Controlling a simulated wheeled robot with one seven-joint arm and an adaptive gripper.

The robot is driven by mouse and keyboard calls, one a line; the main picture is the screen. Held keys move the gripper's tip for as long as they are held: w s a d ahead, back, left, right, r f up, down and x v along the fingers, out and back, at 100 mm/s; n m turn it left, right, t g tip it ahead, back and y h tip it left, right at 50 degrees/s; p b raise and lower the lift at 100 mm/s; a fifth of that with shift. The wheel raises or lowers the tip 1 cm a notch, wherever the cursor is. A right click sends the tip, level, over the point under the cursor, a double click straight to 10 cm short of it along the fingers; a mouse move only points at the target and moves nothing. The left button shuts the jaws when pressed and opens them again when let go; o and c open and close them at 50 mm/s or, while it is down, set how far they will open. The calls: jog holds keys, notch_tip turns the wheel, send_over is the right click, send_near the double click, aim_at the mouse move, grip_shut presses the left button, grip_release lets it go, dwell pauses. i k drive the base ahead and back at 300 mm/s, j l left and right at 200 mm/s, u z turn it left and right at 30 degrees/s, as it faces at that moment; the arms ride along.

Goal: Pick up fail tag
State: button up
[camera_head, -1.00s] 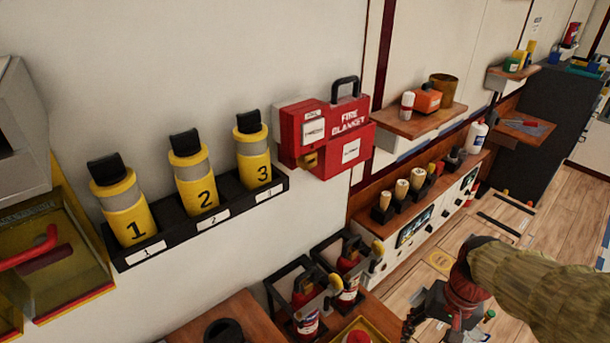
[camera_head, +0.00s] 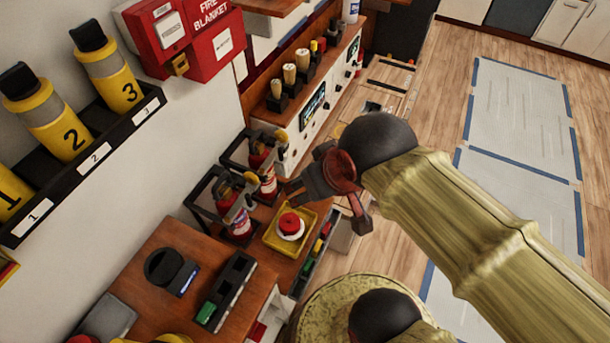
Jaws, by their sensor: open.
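I cannot make out for certain which object is the fail tag; no label for it is readable. A dark narrow rack (camera_head: 312,262) holds several small coloured pieces, among them a red one (camera_head: 326,229), on the right edge of the wooden counter. A second dark tray (camera_head: 228,288) holds a green piece (camera_head: 206,312). My gripper (camera_head: 328,205) is open and empty. In the picture it shows above and right of the coloured rack, with its fingers toward the lower left; its height over the counter is unclear.
A yellow tray with a red-topped round item (camera_head: 290,224) sits beside the rack. Two fire extinguishers in black frames (camera_head: 237,210) stand behind it. A round black holder (camera_head: 165,266) is on the counter. Numbered yellow cylinders (camera_head: 62,135) line the wall. Floor on the right is open.

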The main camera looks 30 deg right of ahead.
aim_at(325, 231)
jog(key=k+j+z, duration=0.1)
jog(key=k, duration=0.25)
jog(key=k+j+z, duration=0.1)
jog(key=k, duration=0.25)
jog(key=z, duration=1.45)
